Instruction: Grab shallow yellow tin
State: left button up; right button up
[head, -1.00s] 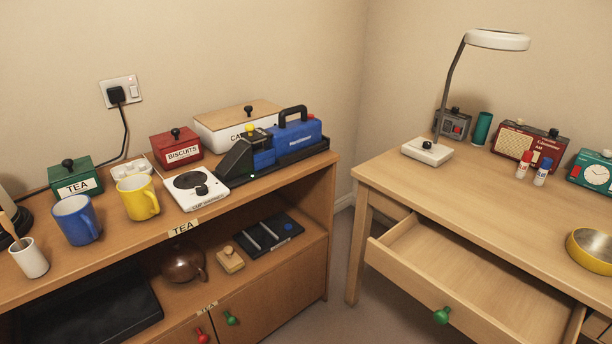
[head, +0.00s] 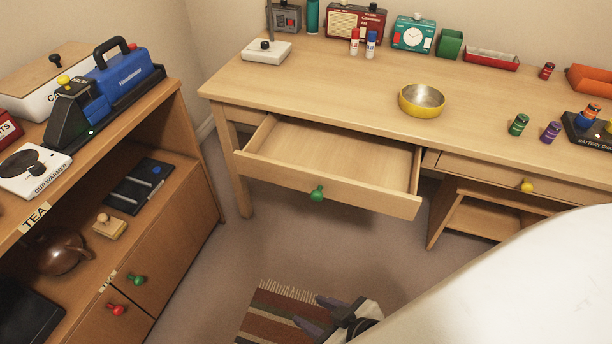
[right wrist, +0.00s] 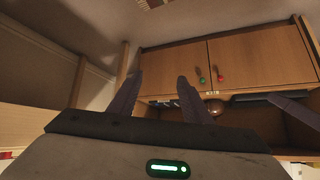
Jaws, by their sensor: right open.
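The shallow yellow tin (head: 421,110) is a round, open tin with a pale metal inside. It stands upright on the desk (head: 300,83), near the desk's front edge, behind and right of the open drawer. My right gripper (head: 315,314) is low in the head view, over the striped rug, in front of and well below the desktop, clear of the tin. In the right wrist view its two fingers (right wrist: 157,85) are apart with nothing between them. The tin is not seen in the right wrist view. My left gripper is not in view.
An open, empty drawer (head: 330,160) juts out below the desktop. Green and purple batteries (head: 519,125) and a battery charger stand right of the tin. A lamp base, radio, clock and glue sticks line the back. The cupboard (head: 170,240) stands left. The desktop left of the tin is clear.

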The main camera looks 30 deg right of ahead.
aim_at(423, 101)
jog(key=z, duration=3.5)
jog(key=i, duration=1.5)
jog(key=u, duration=3.4)
jog(key=i, duration=0.5)
jog(key=u, duration=0.1)
